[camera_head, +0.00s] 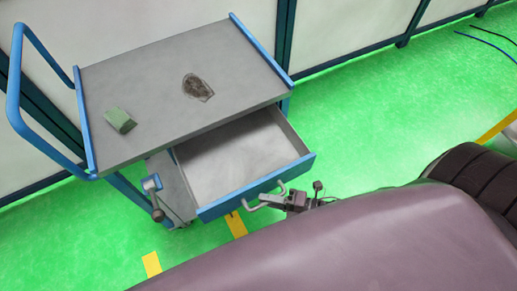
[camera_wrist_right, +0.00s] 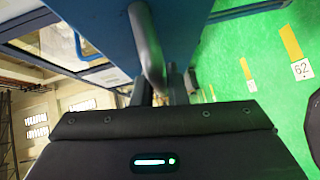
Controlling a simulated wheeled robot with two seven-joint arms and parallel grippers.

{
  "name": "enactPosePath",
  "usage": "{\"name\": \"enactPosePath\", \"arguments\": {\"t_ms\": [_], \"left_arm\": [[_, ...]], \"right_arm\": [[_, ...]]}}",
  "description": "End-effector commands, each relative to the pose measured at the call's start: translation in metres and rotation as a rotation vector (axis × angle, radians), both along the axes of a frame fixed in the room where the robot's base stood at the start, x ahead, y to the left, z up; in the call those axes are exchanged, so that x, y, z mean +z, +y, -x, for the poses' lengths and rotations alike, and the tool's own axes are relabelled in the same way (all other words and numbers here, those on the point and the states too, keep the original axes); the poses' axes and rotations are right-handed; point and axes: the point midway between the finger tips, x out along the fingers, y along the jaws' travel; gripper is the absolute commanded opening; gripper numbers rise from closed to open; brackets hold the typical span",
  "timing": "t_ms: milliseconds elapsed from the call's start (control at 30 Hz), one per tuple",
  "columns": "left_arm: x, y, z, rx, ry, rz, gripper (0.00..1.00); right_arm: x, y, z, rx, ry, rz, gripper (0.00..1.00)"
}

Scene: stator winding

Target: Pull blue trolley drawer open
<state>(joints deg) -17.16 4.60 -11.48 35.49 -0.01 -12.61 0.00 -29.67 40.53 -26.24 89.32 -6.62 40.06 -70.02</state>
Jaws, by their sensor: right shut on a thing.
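The blue trolley (camera_head: 165,80) has a grey top and a drawer (camera_head: 235,165) below it. The drawer stands partly open toward me, and its grey inside looks empty. Its blue front (camera_head: 225,196) carries a grey bar handle (camera_head: 266,199). My right gripper (camera_head: 284,201) is at the handle's right part and shut on it. In the right wrist view, the handle (camera_wrist_right: 147,45) runs down between the fingers (camera_wrist_right: 163,88), close to the blue drawer front (camera_wrist_right: 185,30). My left gripper is not in view.
A green block (camera_head: 120,120) and a dark flat patch (camera_head: 197,87) are on the trolley top. A small vise-like fitting (camera_head: 153,190) is on the trolley's left front. A blue-framed wall stands behind.

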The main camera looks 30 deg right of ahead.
Motion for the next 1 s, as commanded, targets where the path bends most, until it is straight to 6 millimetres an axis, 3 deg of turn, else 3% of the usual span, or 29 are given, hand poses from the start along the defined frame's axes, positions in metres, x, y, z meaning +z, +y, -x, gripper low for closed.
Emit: {"name": "enactPosePath", "arguments": {"t_ms": [200, 633, 667, 800, 1000], "left_arm": [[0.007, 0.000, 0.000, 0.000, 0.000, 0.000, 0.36], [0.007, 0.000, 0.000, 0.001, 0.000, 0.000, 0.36], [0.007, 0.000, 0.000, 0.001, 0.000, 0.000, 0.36], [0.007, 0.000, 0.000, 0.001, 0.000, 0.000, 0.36], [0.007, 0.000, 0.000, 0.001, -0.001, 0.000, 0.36]], "right_arm": [[0.001, -0.001, 0.023, 0.000, -0.001, 0.001, 0.00], [0.000, -0.001, 0.026, 0.000, -0.001, 0.001, 0.00], [0.000, -0.001, 0.026, 0.000, -0.001, 0.001, 0.16], [0.000, -0.001, 0.026, 0.000, -0.001, 0.000, 0.34], [0.000, -0.001, 0.026, 0.000, -0.001, 0.000, 0.34]]}}
